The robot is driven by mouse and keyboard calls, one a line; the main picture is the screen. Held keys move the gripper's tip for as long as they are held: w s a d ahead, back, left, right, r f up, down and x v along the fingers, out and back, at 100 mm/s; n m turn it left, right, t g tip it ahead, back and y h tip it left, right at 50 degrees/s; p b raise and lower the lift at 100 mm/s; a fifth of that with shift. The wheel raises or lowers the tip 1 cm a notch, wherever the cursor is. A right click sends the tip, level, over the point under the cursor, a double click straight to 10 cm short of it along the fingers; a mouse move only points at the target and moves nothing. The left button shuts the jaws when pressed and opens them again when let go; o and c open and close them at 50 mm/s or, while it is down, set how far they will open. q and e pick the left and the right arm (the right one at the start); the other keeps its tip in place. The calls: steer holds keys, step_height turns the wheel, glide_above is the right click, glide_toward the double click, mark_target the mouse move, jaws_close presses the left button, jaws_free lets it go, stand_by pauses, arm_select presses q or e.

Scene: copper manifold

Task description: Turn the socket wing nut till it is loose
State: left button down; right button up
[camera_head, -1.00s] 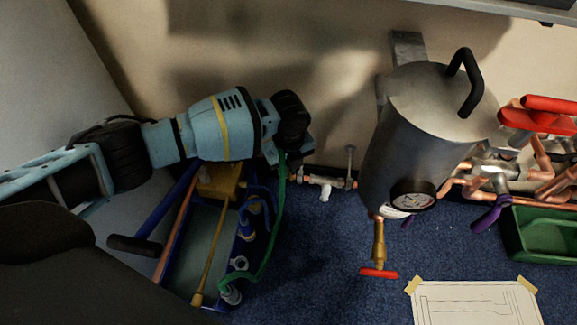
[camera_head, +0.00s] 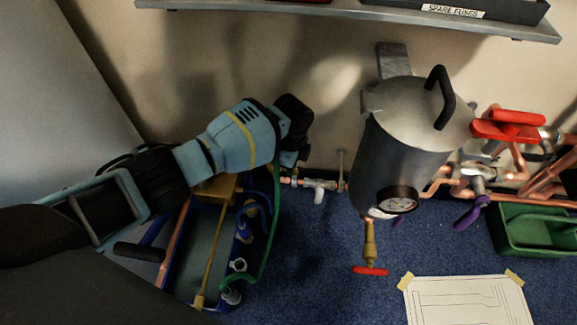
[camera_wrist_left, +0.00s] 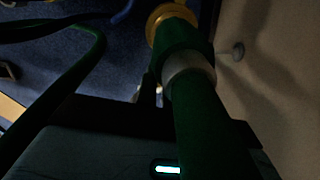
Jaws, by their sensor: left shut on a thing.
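My left gripper (camera_head: 288,158) reaches in from the left, low beside the wall, and is shut on the green hose (camera_wrist_left: 195,110). In the left wrist view the hose has a silver collar (camera_wrist_left: 188,72) and a brass ring (camera_wrist_left: 172,20) at its far end. I cannot make out the socket wing nut for certain; whether the brass ring is part of it is unclear. A copper pipe with a pale fitting (camera_head: 318,193) runs along the wall just right of the gripper. My right gripper is out of view.
A blue tool carrier (camera_head: 222,290) stands below the left arm, with the hose trailing into it. A grey tank (camera_head: 395,165) with a gauge and a red-handled tap (camera_head: 370,271) stands right of the gripper. A green tray (camera_head: 515,245) lies far right. Blue floor is clear between.

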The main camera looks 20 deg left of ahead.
arm_select(q)
steer(key=w+n, duration=0.1)
steer(key=n, duration=0.2)
steer(key=shift+w, duration=0.1)
steer(key=shift+w+a+n, duration=0.15)
steer(key=shift+w+n, duration=0.2)
steer(key=shift+n, duration=0.45)
steer(key=shift+w+a+n+b, duration=0.25)
steer(key=shift+w+n, duration=0.1)
steer(key=shift+n, duration=0.65)
steer(key=shift+w+a+n+b, duration=0.15)
steer(key=shift+w+a+n, duration=0.15)
steer(key=shift+n, duration=0.7)
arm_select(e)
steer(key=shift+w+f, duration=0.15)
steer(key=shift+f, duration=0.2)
arm_select(q)
steer(key=shift+w, duration=0.1)
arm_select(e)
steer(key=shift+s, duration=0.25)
arm_select(q)
steer(key=c, duration=1.5)
jaws_free()
steer(key=shift+a, duration=0.1)
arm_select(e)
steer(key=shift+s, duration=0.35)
